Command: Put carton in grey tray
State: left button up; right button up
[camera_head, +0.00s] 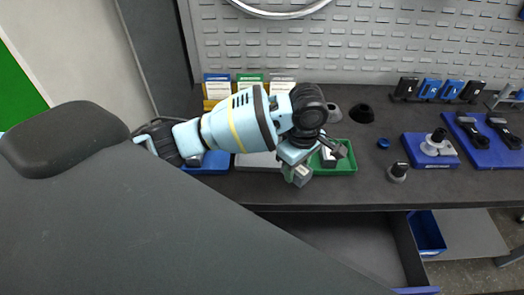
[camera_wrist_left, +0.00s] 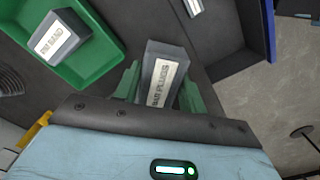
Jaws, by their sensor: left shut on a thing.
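My left gripper (camera_head: 298,172) is shut on a small grey carton with a white label, which reads roughly "BAR PLUGS" in the left wrist view. That carton (camera_wrist_left: 162,72) sits between the green fingers. In the head view the gripper is over the front left edge of the green tray. My right gripper is not in view.
The green tray (camera_head: 345,166) holds another carton (camera_wrist_left: 60,36) labelled "RIM BAND". A blue tray (camera_head: 210,163) is at the left. An open drawer (camera_head: 335,237) is below the bench front. Black knobs, blue stands and tools are at the right.

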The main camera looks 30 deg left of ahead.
pick_arm(q)
send_over(262, 156)
jog(key=s+d, duration=0.1)
jog(key=d, duration=0.1)
jog(key=shift+d+f+b, duration=0.15)
jog(key=shift+f+b, duration=0.2)
jog(key=shift+f, duration=0.25)
jog(key=shift+w+a, duration=0.2)
jog(key=shift+a, duration=0.3)
jog(key=shift+w+a, duration=0.2)
jog(key=shift+a, duration=0.3)
jog(key=f, duration=0.3)
jog(key=shift+a+f, duration=0.15)
jog(key=shift+a, duration=0.1)
jog(key=shift+f, duration=0.2)
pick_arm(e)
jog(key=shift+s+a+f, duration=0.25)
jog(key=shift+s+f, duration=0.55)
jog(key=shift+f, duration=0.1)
pick_arm(q)
jog(key=shift+f, duration=0.1)
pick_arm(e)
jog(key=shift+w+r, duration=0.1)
pick_arm(q)
jog(key=o, duration=1)
